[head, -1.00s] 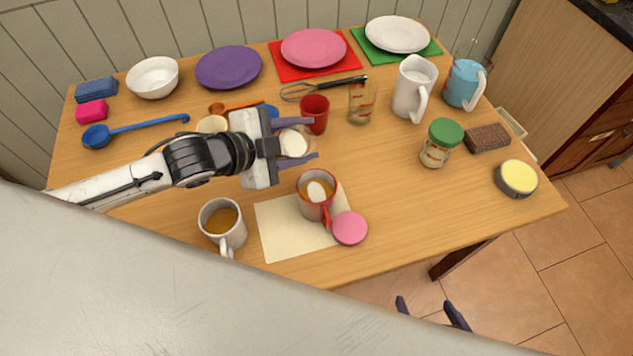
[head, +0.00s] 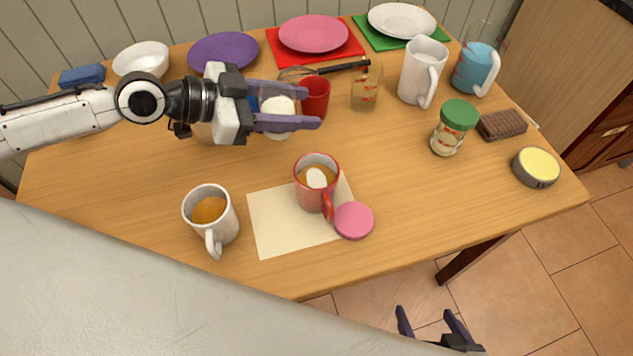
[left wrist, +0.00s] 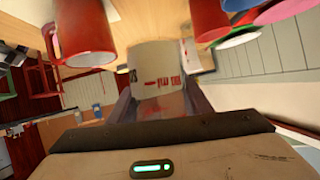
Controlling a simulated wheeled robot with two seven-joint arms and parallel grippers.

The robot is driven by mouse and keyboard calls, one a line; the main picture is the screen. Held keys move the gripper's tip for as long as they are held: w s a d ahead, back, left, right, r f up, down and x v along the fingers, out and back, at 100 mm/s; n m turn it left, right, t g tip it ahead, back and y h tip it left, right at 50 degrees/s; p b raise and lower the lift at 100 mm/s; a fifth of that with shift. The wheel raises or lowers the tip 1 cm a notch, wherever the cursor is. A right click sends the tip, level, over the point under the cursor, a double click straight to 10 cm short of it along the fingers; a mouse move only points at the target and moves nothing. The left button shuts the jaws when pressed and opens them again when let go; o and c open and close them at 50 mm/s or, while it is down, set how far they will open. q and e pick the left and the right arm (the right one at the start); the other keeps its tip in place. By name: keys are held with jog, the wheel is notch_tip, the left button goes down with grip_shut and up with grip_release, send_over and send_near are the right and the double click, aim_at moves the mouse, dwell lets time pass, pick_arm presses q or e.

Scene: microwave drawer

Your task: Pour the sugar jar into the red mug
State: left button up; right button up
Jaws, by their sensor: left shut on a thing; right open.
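My left gripper (head: 307,106) is shut on the sugar jar (head: 276,104), whose white contents show between the fingers; the jar also shows in the left wrist view (left wrist: 157,66), with red lettering. The fingers hide part of it. It is held behind and left of the red mug (head: 308,196), apart from it. The mug stands upright on a cream mat (head: 272,232), holding brown liquid with a white mound in it; it also shows in the left wrist view (left wrist: 82,40). My right gripper (head: 431,325) is open and empty beyond the table's front edge.
A red cup (head: 317,98) and a glass with brown contents (head: 366,88) stand behind the mug. A white mug (head: 220,225) is at left, a pink lid (head: 354,221) at right. A green-lidded jar (head: 452,130) stands farther right. Table between is clear.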

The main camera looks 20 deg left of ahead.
jog(key=r+p, duration=0.3)
jog(key=r, duration=0.1)
jog(key=shift+w+a+p, duration=0.2)
jog(key=shift+w+p, duration=0.05)
jog(key=shift+p, duration=0.1)
dwell(0.5)
